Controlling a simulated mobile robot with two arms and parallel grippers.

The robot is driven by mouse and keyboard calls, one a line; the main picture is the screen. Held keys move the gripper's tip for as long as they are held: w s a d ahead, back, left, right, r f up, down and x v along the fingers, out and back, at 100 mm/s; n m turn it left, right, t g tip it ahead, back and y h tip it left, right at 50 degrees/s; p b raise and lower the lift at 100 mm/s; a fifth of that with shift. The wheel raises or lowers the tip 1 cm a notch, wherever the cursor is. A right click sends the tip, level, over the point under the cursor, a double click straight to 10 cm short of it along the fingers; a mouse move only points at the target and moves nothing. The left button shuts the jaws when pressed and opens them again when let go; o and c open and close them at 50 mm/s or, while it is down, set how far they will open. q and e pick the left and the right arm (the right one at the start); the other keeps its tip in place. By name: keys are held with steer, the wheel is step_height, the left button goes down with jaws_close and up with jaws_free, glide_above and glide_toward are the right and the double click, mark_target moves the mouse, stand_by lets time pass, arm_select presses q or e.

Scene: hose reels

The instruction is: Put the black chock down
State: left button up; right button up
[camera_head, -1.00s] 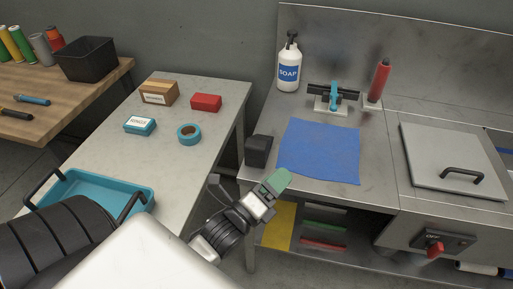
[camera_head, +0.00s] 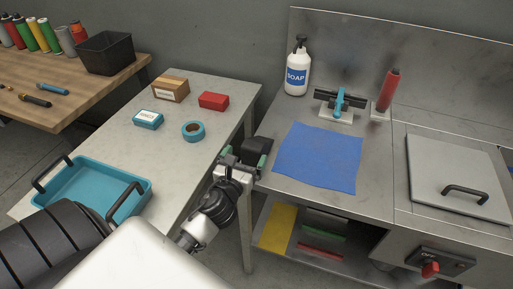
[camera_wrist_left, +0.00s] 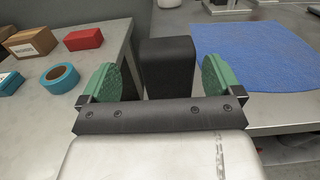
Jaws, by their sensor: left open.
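The black chock (camera_head: 257,144) rests on the left edge of the steel bench (camera_head: 273,195), beside the blue cloth (camera_head: 318,158). My left gripper (camera_head: 245,158) is open at the chock's near side. In the left wrist view, the chock (camera_wrist_left: 167,66) stands upright between the two green finger pads of my left gripper (camera_wrist_left: 160,82), with a gap on each side. The chock's lower part is hidden behind the gripper's dark front bar. My right gripper is not in view.
A soap bottle (camera_head: 297,70), a blue-handled clamp device (camera_head: 341,104) and a red cylinder (camera_head: 388,90) stand behind the cloth. On the left table are a blue tape roll (camera_head: 193,131), boxes and a blue tray (camera_head: 96,196). The cloth area is clear.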

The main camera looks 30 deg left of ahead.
mark_target(257, 140)
arm_select(q)
steer(key=x, duration=0.3)
steer(key=p+x, duration=0.1)
steer(key=shift+w+d+r, duration=0.1)
steer(key=shift+w+d, duration=0.2)
steer(key=shift+w, duration=0.4)
steer(key=shift+s, duration=0.1)
steer(key=shift+c, duration=0.2)
steer(key=c, duration=1.3)
